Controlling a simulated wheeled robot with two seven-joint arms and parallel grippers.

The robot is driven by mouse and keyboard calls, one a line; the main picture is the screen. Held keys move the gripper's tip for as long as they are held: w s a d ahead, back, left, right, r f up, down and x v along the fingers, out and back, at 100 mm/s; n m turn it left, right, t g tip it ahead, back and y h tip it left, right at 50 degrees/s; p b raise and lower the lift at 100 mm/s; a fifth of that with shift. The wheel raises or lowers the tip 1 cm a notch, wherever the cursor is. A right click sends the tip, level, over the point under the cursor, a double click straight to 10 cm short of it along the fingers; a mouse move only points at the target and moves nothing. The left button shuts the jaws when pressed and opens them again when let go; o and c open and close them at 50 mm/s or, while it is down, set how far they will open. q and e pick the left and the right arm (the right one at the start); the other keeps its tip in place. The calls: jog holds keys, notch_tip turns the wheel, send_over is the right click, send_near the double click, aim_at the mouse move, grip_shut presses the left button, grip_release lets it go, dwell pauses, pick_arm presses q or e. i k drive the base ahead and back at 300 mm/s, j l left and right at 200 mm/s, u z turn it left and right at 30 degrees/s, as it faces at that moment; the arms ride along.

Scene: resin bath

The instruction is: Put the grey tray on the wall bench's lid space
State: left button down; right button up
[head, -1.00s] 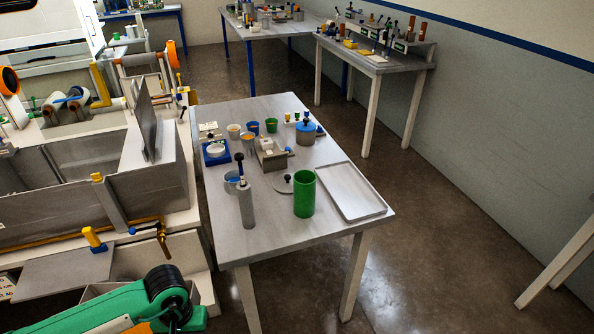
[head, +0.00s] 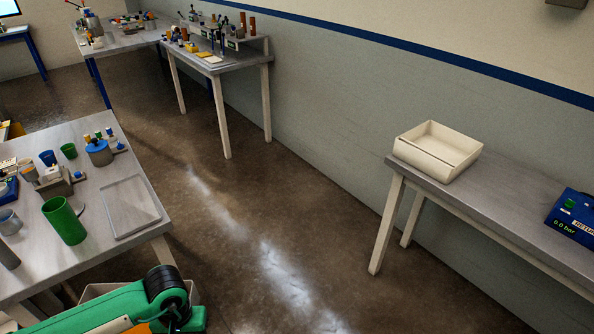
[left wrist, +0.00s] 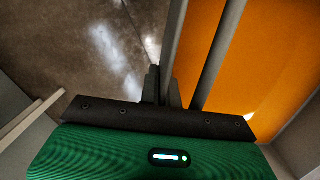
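The grey tray (head: 131,208) lies flat on the near end of the grey work table at the left of the head view, beside a green cup. The wall bench (head: 490,200) stands against the wall at the right, partly out of frame. Its top is bare between a cream box and a blue unit; I see no marking that shows the lid space. My left gripper (left wrist: 163,85) shows in the left wrist view, its dark fingers close together with nothing visible between them, away from the tray. My right gripper is in no view.
The cream open box (head: 437,150) stands on the bench's left end, the blue unit (head: 574,217) farther right. The green cup (head: 64,221) and several other vessels crowd the work table. Clear floor (head: 270,220) lies between table and wall bench.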

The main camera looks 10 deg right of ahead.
aim_at(500, 189)
jog(key=l+z, duration=0.1)
jog(key=l, duration=0.4)
jog(key=i+l+z, duration=0.15)
jog(key=l, duration=0.35)
jog(key=l+z, duration=0.1)
jog(key=l, duration=0.4)
jog(key=i+l+z, duration=0.15)
jog(key=l, duration=0.3)
jog(key=i+l+z, duration=0.1)
jog(key=l, duration=0.4)
